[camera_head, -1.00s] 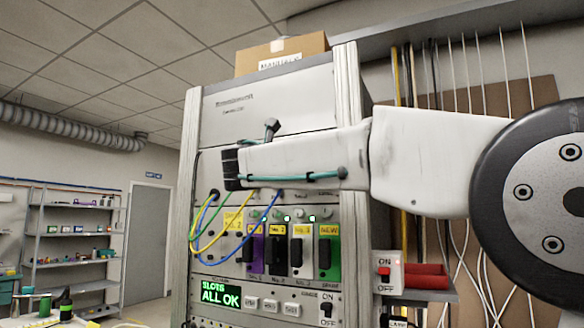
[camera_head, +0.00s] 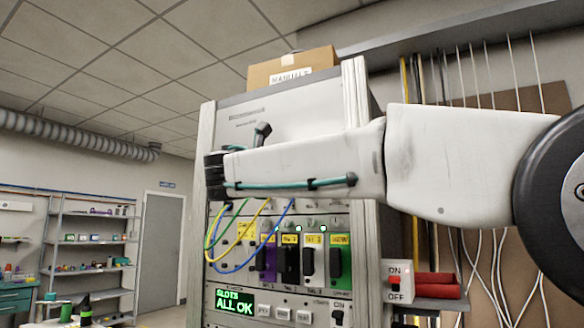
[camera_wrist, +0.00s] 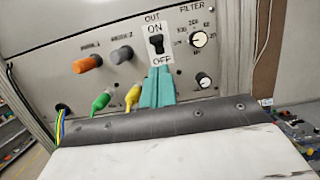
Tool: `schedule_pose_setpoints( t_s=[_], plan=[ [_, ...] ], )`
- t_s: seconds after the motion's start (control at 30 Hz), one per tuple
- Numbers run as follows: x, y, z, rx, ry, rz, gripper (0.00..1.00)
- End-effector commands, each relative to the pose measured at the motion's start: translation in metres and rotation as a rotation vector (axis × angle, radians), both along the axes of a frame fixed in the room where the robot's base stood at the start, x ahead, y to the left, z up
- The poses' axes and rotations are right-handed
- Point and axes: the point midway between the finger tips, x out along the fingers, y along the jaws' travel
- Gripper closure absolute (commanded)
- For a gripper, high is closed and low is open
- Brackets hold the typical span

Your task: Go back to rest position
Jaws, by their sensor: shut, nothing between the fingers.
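My arm (camera_head: 300,160) stretches across the front of the instrument rack (camera_head: 300,100) in the head view, with its dark end at the rack's left edge. My gripper fingers are hard to make out there. In the wrist view my gripper (camera_wrist: 158,76) shows as teal fingers, shut and empty. Their tips appear just below the ON/OFF switch (camera_wrist: 156,44) marked OUT; I cannot tell how far they are from the panel.
In the wrist view, orange (camera_wrist: 87,64) and grey (camera_wrist: 121,55) knobs and green (camera_wrist: 101,102) and yellow (camera_wrist: 133,95) plugs are near the fingers. The head view shows looping cables (camera_head: 222,262), coloured modules (camera_head: 307,262), a screen (camera_head: 234,302) reading ALL OK, and a MANUALS box (camera_head: 265,73) on top.

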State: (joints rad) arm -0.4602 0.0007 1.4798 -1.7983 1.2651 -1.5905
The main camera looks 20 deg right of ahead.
Motion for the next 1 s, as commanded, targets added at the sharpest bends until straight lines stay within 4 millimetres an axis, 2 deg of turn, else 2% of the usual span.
schedule_pose_setpoints(
  t_s=[0.2, 0.73, 0.87, 0.93, 0.97, 1.0],
  plan=[
    [-0.007, 0.010, -0.004, 0.000, 0.001, -0.001, 1.00],
    [-0.007, 0.011, -0.004, 0.002, -0.002, 0.000, 1.00],
    [-0.007, 0.010, -0.006, 0.064, -0.057, 0.020, 1.00],
    [-0.002, 0.010, -0.026, 0.185, -0.089, 0.049, 1.00],
    [0.000, 0.010, -0.043, 0.255, -0.095, 0.059, 1.00],
    [0.001, 0.010, -0.069, 0.356, -0.099, 0.066, 1.00]
  ],
)
